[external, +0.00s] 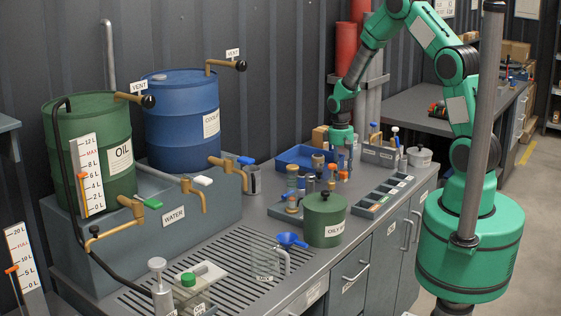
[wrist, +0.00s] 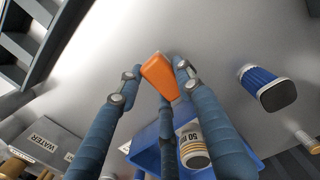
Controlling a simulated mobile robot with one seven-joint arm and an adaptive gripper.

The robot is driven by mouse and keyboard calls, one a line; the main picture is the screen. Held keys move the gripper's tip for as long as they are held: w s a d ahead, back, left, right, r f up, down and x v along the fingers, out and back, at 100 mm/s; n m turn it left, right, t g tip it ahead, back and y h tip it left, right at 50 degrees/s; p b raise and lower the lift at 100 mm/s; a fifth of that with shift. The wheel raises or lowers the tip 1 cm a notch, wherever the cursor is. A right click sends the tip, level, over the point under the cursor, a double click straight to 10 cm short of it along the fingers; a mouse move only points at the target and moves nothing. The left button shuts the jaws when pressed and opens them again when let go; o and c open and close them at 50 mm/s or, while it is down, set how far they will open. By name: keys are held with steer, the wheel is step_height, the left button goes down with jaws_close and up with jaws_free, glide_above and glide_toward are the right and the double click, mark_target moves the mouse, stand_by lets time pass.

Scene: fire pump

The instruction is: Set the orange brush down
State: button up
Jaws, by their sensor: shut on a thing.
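The orange brush (wrist: 160,78) shows in the wrist view as an orange, block-like piece between the fingertips of my gripper (wrist: 155,82). My gripper is shut on it. The bare grey worktop lies behind the brush; I cannot tell whether the brush touches it. Bristles are not clearly visible. In the external view my gripper (external: 342,150) is low over the back part of the bench, right of the blue tray (external: 292,165). The brush cannot be made out clearly there.
The blue tray also shows in the wrist view (wrist: 145,150), with a labelled white cylinder (wrist: 192,145) at it. A dark compartment tray (external: 384,196) and green can (external: 324,218) are nearby. Worktop around the brush is clear.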

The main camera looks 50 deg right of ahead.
mark_target(341, 179)
steer(key=shift+f, duration=1.5)
steer(key=shift+f, duration=0.2)
steer(key=o, duration=1.1)
steer(key=shift+r, duration=0.2)
steer(key=r, duration=0.7)
steer(key=r+p, duration=0.1)
steer(key=r, duration=0.2)
steer(key=shift+w+r, duration=0.35)
steer(key=shift+w, duration=0.05)
steer(key=shift+r, duration=0.65)
